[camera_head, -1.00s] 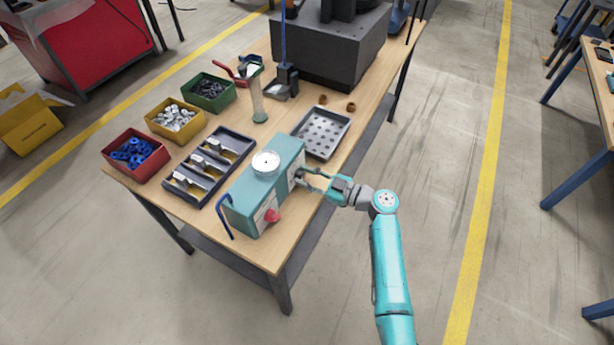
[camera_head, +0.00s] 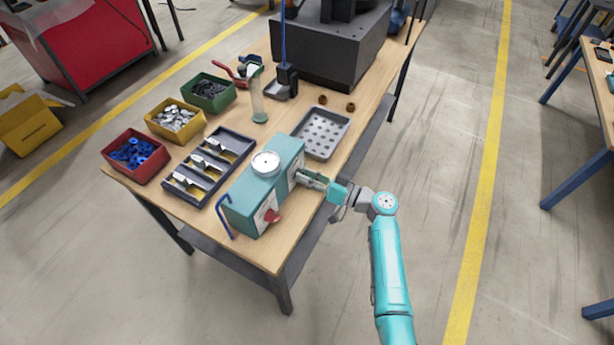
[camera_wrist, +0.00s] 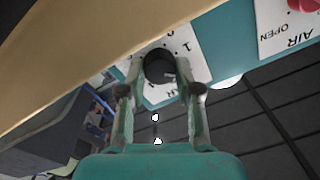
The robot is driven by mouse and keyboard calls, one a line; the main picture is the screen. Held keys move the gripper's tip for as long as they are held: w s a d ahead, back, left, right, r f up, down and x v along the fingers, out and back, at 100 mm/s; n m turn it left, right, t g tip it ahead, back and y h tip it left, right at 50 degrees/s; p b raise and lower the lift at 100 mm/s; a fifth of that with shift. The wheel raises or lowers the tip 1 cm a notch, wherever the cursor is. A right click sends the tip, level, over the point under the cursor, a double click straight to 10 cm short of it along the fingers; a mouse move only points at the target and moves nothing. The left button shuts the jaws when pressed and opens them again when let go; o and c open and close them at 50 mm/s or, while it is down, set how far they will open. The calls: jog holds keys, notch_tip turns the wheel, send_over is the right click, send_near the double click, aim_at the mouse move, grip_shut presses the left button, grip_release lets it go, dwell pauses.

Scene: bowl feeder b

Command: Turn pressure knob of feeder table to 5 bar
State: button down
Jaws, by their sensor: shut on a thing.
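The feeder control box (camera_head: 246,198) is a teal block on the wooden table, with a round white gauge (camera_head: 265,163) on top. The gauge's reading is too small to tell. The black pressure knob (camera_wrist: 159,64) sits on a white scale plate (camera_wrist: 187,62) on the box's side, seen in the wrist view. My gripper (camera_head: 304,177) reaches the box from the right. In the wrist view my gripper (camera_wrist: 160,82) has one finger on either side of the knob and is shut on it. A small light mark shows on the knob. The fingers partly hide the scale.
A red knob (camera_head: 272,216) is on the same box face, beside a plate marked AIR OPEN (camera_wrist: 288,22). A perforated grey tray (camera_head: 322,132) lies behind my gripper.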

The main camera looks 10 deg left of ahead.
jog(key=m, duration=0.7)
jog(key=shift+f+m+t, duration=0.1)
jog(key=shift+m+t, duration=0.3)
jog(key=m, duration=0.6)
jog(key=shift+f+m, duration=0.1)
jog(key=shift+m, duration=0.2)
jog(key=m, duration=0.7)
jog(key=shift+m+h, duration=0.3)
jog(key=m, duration=0.6)
jog(key=shift+s+f+t, duration=0.1)
jog(key=shift+t, duration=0.2)
jog(key=shift+m, duration=0.3)
jog(key=c, duration=0.8)
grip_release()
